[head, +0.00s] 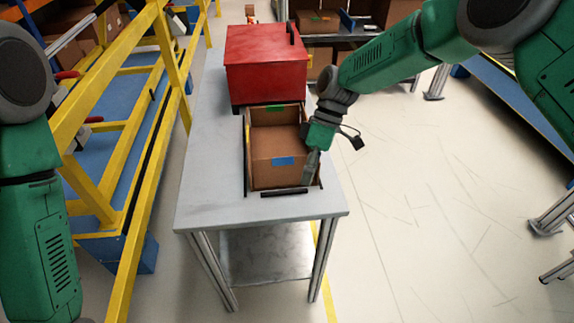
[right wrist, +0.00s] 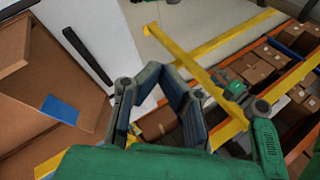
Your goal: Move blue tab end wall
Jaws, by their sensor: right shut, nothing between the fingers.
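An open brown cardboard box (head: 274,168) stands on the grey table, with a blue tab (head: 283,161) on its near end wall. A green tab (head: 276,108) marks the far end wall and a yellow tab shows at the left side. My right gripper (head: 309,179) points down just outside the box's right side, close to its near right corner. It is shut and empty. In the right wrist view the fingers (right wrist: 160,75) are to the right of the box wall with the blue tab (right wrist: 60,109). Contact with the box cannot be told. My left gripper is out of view.
A red case (head: 265,62) stands behind the box. A black bar (head: 285,193) lies along the box's near side. The table (head: 215,200) is clear at the left and front. Yellow railing (head: 140,190) runs along the left; open floor lies right.

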